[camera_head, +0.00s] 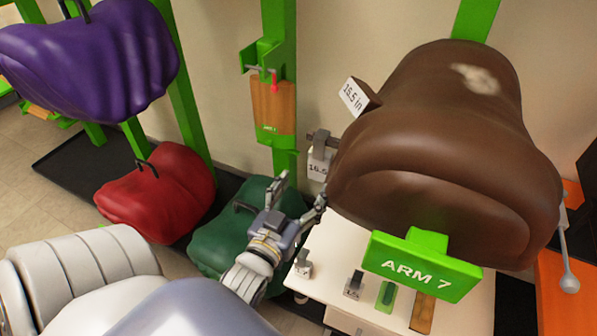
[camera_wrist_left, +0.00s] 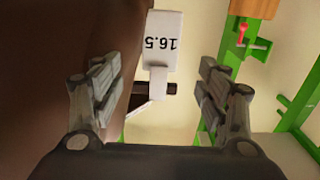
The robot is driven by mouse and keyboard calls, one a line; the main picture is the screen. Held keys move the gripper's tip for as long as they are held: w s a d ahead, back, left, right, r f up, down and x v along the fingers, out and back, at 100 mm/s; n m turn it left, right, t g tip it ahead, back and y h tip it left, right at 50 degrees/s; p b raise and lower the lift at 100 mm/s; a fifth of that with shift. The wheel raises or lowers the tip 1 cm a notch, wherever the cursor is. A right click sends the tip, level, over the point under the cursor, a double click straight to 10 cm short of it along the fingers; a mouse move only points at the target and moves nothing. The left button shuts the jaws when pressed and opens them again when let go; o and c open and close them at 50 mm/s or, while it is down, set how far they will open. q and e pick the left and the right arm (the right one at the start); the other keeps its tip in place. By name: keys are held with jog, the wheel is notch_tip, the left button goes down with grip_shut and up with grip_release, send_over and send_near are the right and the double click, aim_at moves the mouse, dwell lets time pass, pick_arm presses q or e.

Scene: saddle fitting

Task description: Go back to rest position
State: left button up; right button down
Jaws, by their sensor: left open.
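My left gripper (camera_head: 300,190) is open and empty in the head view, left of the large brown horse-back form (camera_head: 450,130) and above the white table. In the left wrist view its two fingers (camera_wrist_left: 158,85) stand wide apart. Between and beyond them is a white tag marked 16.5 (camera_wrist_left: 165,40) on a dark bar beside the brown form. The fingers do not appear to touch it. In the head view this tagged piece (camera_head: 319,163) sits at the form's left side, just beyond the gripper. My right gripper is not in view.
A green "ARM 7" sign (camera_head: 424,266) fronts the brown form. Small gauges stand on the white table (camera_head: 340,245). Purple (camera_head: 95,60), red (camera_head: 160,195) and green (camera_head: 225,240) saddle-like covers are at left. An orange surface (camera_head: 565,300) is at right.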

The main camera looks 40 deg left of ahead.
pick_arm(q)
jog(key=s+d+f+m+g+h, duration=0.1)
jog(key=s+d+f+g, duration=0.15)
jog(key=f, duration=1.05)
jog(key=s+d+f+m+g+h, duration=0.1)
jog(key=s+d+f+g+h, duration=0.2)
jog(key=f, duration=0.9)
jog(key=s+d+f+g, duration=0.15)
jog(key=d+f, duration=0.35)
jog(key=f, duration=0.8)
jog(key=s+f+m+g+b, duration=0.15)
jog(key=s+f+g, duration=0.35)
jog(key=s+f, duration=0.75)
jog(key=s+a+f+g, duration=0.2)
jog(key=s+f, duration=0.3)
jog(key=s, duration=0.2)
jog(key=s+a+f+m+g, duration=0.1)
jog(key=s+f+g, duration=0.1)
jog(key=s+f, duration=0.3)
jog(key=s, duration=0.3)
jog(key=shift+s+a+f+g, duration=0.2)
jog(key=shift+a+f+g, duration=0.1)
jog(key=shift+a, duration=0.1)
jog(key=shift+m, duration=0.25)
